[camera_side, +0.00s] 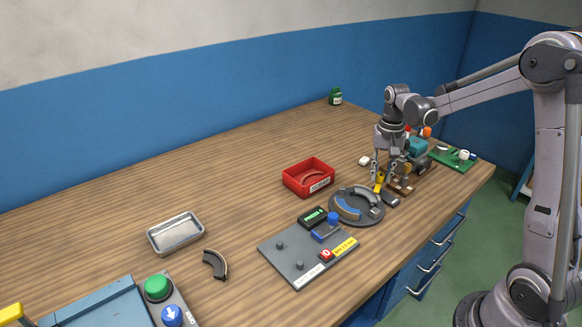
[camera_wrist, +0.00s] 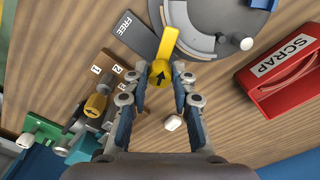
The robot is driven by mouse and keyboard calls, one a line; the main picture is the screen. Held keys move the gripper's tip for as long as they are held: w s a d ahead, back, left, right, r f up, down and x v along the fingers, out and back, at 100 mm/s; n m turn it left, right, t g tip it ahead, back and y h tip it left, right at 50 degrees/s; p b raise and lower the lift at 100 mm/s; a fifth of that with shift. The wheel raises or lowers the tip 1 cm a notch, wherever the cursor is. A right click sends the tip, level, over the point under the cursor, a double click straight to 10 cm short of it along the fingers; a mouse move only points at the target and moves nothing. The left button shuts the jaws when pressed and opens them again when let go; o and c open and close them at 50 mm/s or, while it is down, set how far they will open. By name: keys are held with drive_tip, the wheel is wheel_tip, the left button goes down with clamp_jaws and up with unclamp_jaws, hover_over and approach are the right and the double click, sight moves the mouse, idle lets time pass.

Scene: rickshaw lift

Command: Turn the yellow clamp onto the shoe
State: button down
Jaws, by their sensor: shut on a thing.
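The yellow clamp (camera_wrist: 170,42) has a round hub with a black arrow and a straight lever. In the wrist view its lever points up the picture, between the dark FREE pad (camera_wrist: 135,34) and the round grey fixture (camera_wrist: 220,22). My gripper (camera_wrist: 172,77) is shut on the clamp at its hub end, with a finger on either side. In the side view my gripper (camera_side: 383,177) points down at the yellow clamp (camera_side: 379,187), at the back right of the fixture (camera_side: 340,217).
A red SCRAP bin (camera_side: 308,178) holding a curved piece stands behind the fixture. A small white object (camera_wrist: 173,123) lies near my fingers. A brown numbered rack (camera_wrist: 98,73) is close on the other side.

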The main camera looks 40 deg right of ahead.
sight(381, 175)
drive_tip(key=m, duration=0.5)
drive_tip(key=shift+m, duration=0.3)
idle(0.4)
drive_tip(key=c, duration=1.1)
unclamp_jaws()
wheel_tip(381, 175, up, 12)
